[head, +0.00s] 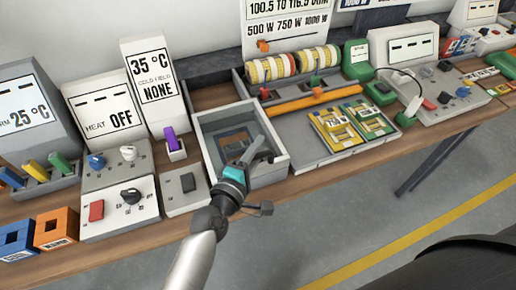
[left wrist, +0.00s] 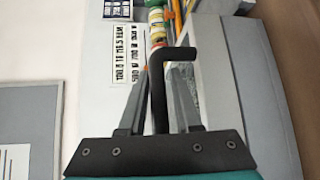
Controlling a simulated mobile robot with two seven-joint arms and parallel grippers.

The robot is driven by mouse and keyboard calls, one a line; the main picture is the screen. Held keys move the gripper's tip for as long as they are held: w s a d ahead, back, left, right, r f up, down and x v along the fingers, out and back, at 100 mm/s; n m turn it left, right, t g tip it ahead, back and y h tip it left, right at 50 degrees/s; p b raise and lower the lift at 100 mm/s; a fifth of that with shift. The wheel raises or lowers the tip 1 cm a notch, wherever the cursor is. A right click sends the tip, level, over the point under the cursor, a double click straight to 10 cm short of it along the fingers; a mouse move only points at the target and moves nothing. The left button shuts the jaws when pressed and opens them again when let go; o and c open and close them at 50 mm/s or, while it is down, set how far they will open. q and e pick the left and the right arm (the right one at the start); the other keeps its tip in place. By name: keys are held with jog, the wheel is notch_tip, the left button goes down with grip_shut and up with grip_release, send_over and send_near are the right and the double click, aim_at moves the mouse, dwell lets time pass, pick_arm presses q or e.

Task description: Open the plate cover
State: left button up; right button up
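A grey square box (head: 268,172) stands on the bench, with a dark plate-like thing (head: 236,139) low inside it. I cannot make out a separate cover on it. My left gripper (head: 267,147) is over the box, its two fingers apart and pointing across it toward the back right. In the left wrist view the fingers of my left gripper (left wrist: 160,72) stand apart, with a black L-shaped bar (left wrist: 181,53) showing between and beyond them. I cannot tell whether the fingers touch this bar. My right gripper is not in view.
A small purple-topped holder (head: 170,140) and a grey switch box (head: 186,187) stand left of the box. A rack of striped rolls (head: 290,66), an orange bar (head: 315,100) and yellow and green frames (head: 336,128) are on the right. Signs stand behind.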

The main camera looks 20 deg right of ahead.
pick_arm(q)
jog(key=shift+w+d, duration=0.15)
grip_shut()
dwell(1.4)
